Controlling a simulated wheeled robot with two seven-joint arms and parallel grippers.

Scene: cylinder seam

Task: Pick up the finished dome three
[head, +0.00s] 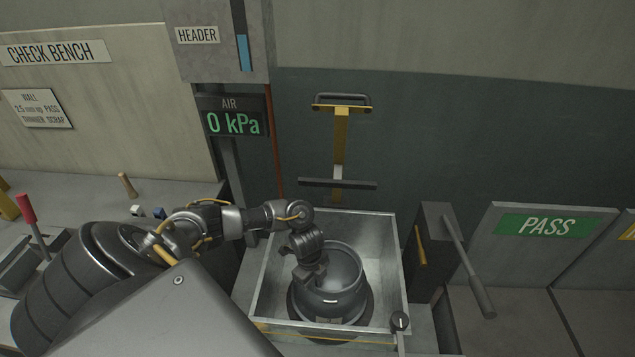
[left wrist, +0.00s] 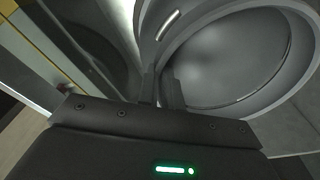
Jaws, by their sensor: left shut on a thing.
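The dome (head: 345,297) is a grey, round, hollow piece with a raised rim and a small white mark on its side. It sits open side up inside a square metal tank (head: 394,262), over a darker round base. My left gripper (head: 316,284) reaches down into the tank and is shut on the dome's left rim. In the left wrist view the two fingers (left wrist: 162,90) pinch the wall of the dome (left wrist: 225,65); the white mark shows just beyond them. I cannot tell any number on the dome. My right gripper is not in view.
A grey post with a lever (head: 468,265) stands right of the tank, and a small knob (head: 400,320) is at its front right corner. A yellow hanger (head: 341,140) is on the wall behind. The air display (head: 233,123) reads 0 kPa. A PASS panel (head: 547,225) stands at right.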

